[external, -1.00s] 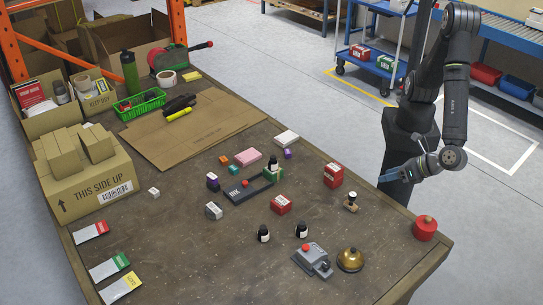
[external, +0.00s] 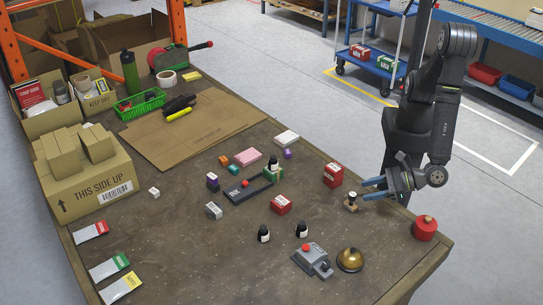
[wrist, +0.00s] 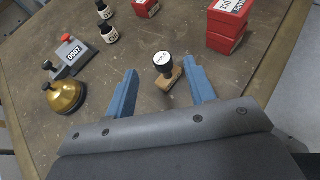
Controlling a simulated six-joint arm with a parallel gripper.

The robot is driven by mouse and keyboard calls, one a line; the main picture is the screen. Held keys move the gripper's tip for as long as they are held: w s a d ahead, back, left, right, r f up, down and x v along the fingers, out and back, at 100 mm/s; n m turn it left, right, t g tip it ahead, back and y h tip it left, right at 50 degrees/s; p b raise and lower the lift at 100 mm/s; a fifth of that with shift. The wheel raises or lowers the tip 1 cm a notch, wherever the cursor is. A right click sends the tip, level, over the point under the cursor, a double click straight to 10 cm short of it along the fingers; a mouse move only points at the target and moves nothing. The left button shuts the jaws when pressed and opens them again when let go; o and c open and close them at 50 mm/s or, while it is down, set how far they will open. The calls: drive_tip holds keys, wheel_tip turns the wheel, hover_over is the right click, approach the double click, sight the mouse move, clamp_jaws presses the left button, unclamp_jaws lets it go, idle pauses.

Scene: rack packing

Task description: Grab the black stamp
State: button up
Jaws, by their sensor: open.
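The stamp (external: 351,201) has a black handle and a light wooden base. It stands on the table near the right edge in the external view. My gripper (external: 371,190) is open beside it, its blue fingers pointing at the stamp. In the wrist view the stamp (wrist: 165,72) lies between and slightly ahead of the two blue fingertips of my gripper (wrist: 160,72). A pale label with dark lettering tops the handle. I see no finger touching it.
Red boxes (wrist: 228,20) stand close to the right finger in the wrist view. A brass bell (external: 350,260), a grey numbering device (external: 313,260) and small black bottles (external: 263,234) stand nearer the front. Bare table surrounds the stamp.

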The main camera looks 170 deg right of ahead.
sight(356, 195)
drive_tip(key=shift+f+x, duration=0.15)
drive_tip(key=shift+x, duration=1.45)
drive_tip(key=shift+f+x, duration=0.15)
drive_tip(key=shift+x, duration=1.45)
drive_tip(key=shift+s+a, duration=0.1)
drive_tip(key=shift+a, duration=0.05)
drive_tip(key=c, duration=1)
